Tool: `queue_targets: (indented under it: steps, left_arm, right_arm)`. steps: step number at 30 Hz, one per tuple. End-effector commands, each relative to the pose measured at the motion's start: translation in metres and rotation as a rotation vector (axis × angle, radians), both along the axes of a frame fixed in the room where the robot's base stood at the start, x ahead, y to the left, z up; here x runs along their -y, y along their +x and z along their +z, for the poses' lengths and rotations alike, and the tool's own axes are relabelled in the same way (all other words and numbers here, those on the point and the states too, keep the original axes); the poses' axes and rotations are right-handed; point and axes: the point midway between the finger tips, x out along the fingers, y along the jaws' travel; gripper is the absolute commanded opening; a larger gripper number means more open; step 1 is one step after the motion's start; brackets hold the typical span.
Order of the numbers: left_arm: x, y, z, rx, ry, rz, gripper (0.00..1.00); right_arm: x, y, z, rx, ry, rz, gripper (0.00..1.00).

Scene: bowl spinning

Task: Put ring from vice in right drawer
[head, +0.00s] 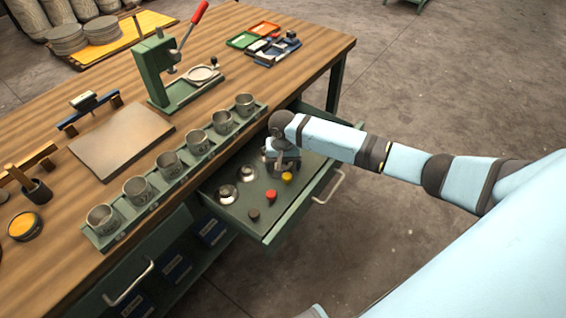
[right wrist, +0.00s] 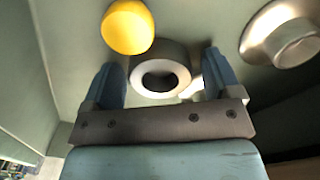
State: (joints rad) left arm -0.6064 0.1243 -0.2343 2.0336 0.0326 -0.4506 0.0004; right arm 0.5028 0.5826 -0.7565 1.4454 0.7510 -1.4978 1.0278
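The right drawer (head: 232,213) is pulled open under the bench. My right gripper (head: 283,165) is inside it, pointing down over its floor. In the right wrist view, a thick grey metal ring (right wrist: 138,79) lies between the fingertips (right wrist: 160,80), with its open hole facing the camera. Small gaps show between the ring and both fingers, so the gripper looks open around it. The ring seems to be at the drawer floor. In the head view the gripper hides the ring. No vice can be made out clearly. My left gripper is out of view.
The drawer also holds a yellow knob (head: 287,177), a red knob (head: 271,195), a dark knob (head: 254,214) and shiny metal pieces (head: 227,194). Several metal cups (head: 168,165) line the bench edge. A green lever press (head: 157,70) stands behind. The left drawer (head: 150,262) is closed.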

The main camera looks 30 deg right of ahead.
Motion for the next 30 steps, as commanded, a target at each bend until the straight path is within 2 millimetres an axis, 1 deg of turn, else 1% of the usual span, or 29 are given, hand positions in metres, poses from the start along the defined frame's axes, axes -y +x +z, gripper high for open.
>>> queue_targets:
  steps: [8,11,14,24,27,30]
  left_arm:
    - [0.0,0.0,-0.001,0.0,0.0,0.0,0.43]
    - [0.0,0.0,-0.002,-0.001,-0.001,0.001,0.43]
    - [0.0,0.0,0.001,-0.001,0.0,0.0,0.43]
    - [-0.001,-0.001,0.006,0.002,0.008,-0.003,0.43]
    - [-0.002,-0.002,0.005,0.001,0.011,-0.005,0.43]
    - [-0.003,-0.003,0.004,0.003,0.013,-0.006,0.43]
  right_arm:
    - [0.0,0.0,0.0,0.0,0.0,0.0,0.89]
    - [0.001,0.0,0.005,0.001,0.0,0.0,0.89]
    - [0.0,0.001,0.019,0.002,0.0,0.0,0.89]
    - [0.0,0.001,0.091,0.003,0.001,0.001,0.89]
    - [0.0,0.001,0.107,0.001,0.0,-0.001,0.89]
    - [0.0,0.001,0.117,0.0,0.001,-0.001,0.89]
